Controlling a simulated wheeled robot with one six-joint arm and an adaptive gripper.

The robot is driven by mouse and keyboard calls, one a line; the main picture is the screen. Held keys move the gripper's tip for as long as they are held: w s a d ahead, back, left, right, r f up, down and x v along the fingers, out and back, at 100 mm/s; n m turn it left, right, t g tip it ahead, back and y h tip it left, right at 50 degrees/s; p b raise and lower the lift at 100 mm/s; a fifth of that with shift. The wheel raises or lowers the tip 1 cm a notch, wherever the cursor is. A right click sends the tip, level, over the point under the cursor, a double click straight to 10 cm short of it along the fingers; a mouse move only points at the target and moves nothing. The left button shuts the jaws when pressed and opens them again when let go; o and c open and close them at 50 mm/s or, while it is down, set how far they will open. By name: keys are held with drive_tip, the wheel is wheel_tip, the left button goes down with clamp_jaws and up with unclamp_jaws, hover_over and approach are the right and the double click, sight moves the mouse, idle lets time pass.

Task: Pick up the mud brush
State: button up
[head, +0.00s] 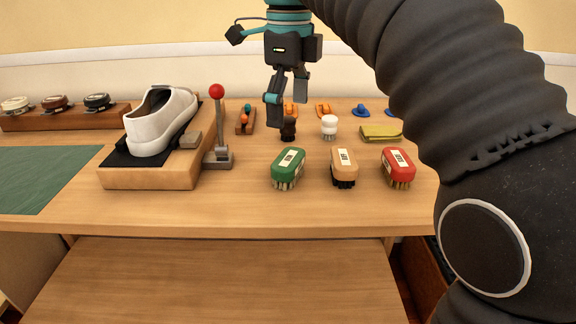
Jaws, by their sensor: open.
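Three brushes with white labels stand bristles down in a row near the front of the table: a green brush (288,166), a tan brush (344,166) and a red brush (398,166). The labels are too small to read, so I cannot tell which is the mud brush. The green one has pale bristles, the tan one dark bristles, the red one brownish bristles. My gripper (287,104) is open and empty, pointing down above the table. In the picture it is above the green brush and appears farther back.
A white shoe (160,122) sits on a wooden stand (150,178) beside a red-knobbed lever (218,130). My arm hides the right side. The table's front strip is clear.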

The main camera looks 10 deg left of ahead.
sight(289, 158)
wheel_tip(289, 158, down, 11)
drive_tip(key=shift+r+b, duration=0.1)
drive_tip(key=shift+b, duration=0.8)
drive_tip(key=c, duration=1)
drive_tip(key=shift+r, duration=0.45)
wheel_tip(289, 158, up, 4)
drive_tip(key=shift+f+p, duration=0.2)
drive_tip(key=shift+p, duration=0.3)
drive_tip(key=s+d+r, duration=0.1)
drive_tip(key=s+r, duration=0.1)
drive_tip(key=s, duration=0.1)
drive_tip(key=s+d+r, duration=0.2)
drive_tip(key=s, duration=0.2)
drive_tip(key=s+d+r, duration=0.2)
drive_tip(key=s, duration=0.1)
drive_tip(key=shift+s+r, duration=0.25)
drive_tip(key=shift+s, duration=0.1)
